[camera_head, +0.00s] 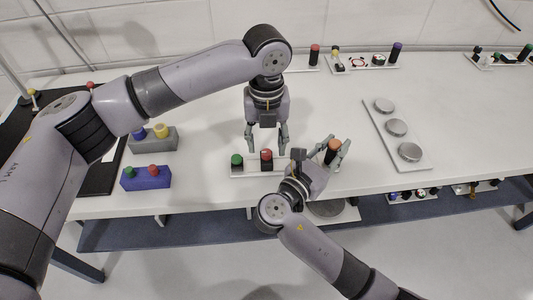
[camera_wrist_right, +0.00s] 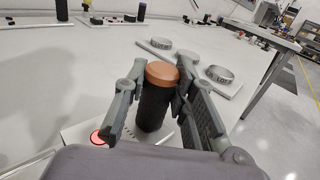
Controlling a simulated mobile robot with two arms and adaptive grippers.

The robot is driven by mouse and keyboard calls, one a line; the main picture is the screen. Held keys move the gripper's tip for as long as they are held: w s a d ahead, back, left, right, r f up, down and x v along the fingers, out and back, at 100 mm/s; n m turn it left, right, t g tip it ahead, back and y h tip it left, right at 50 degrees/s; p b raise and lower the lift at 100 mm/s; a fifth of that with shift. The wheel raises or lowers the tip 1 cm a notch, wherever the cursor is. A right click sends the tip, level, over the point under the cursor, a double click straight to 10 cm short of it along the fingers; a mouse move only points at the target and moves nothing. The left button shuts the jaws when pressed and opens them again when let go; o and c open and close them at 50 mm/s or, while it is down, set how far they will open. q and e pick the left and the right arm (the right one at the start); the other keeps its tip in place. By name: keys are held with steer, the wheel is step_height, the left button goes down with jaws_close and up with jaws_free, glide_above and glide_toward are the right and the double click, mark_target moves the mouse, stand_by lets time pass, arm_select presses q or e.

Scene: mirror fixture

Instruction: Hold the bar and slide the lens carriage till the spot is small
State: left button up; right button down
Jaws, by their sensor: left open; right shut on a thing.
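A white bar (camera_head: 244,173) lies near the table's front edge. It carries a green-capped post (camera_head: 237,160) at its left and a red-capped black post (camera_head: 267,156) further right. My right gripper (camera_head: 337,148) is shut on an orange-capped black post (camera_head: 334,146) at the right end. The right wrist view shows this orange-capped post (camera_wrist_right: 162,75) upright between the fingers, with a glowing red disc (camera_wrist_right: 98,138) on white beside it. My left gripper (camera_head: 267,150) points down, open, above the red-capped post. I cannot tell which post is the lens carriage. My right wrist hides part of the bar.
Left of the bar are a blue block (camera_head: 146,179) and a grey block (camera_head: 153,140) with coloured knobs. A white plate (camera_head: 408,148) with three grey discs lies to the right. Other small fixtures (camera_head: 365,66) line the back edge. The table between is clear.

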mark_target(266, 152)
arm_select(q)
step_height(266, 152, down, 5)
steer(key=shift+r, duration=0.1)
stand_by(0.3)
jaws_close()
stand_by(0.5)
